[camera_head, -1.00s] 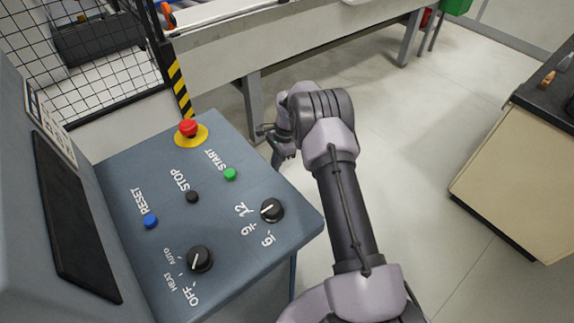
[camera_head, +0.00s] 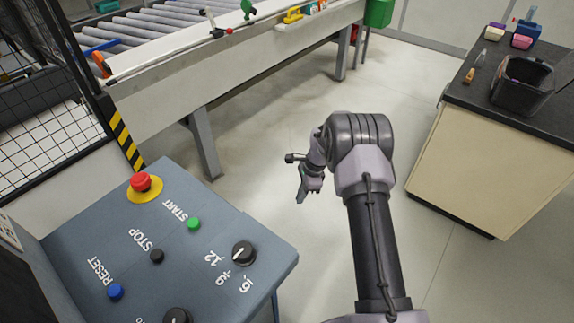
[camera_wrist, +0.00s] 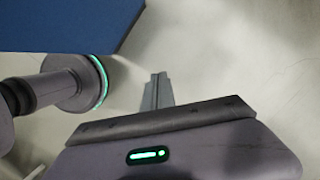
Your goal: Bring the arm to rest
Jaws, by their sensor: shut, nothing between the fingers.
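My arm reaches forward from the bottom of the head view, with its elbow bent over the open floor. My gripper (camera_head: 302,196) hangs at the far end of the arm, right of the control panel and clear of it. In the wrist view my gripper (camera_wrist: 157,88) shows its two fingers together, with nothing between them and pale floor beyond. The control panel (camera_head: 215,285) stands at lower left in the head view. A blue panel edge (camera_wrist: 60,22) shows at upper left in the wrist view, apart from the fingers.
The panel carries a red stop button (camera_head: 141,182), a green start button (camera_head: 194,223) and dials. A roller conveyor (camera_head: 250,65) runs across the back. A cabinet (camera_head: 480,165) with a black bin (camera_head: 522,86) stands at right. Floor (camera_head: 300,125) between them is clear.

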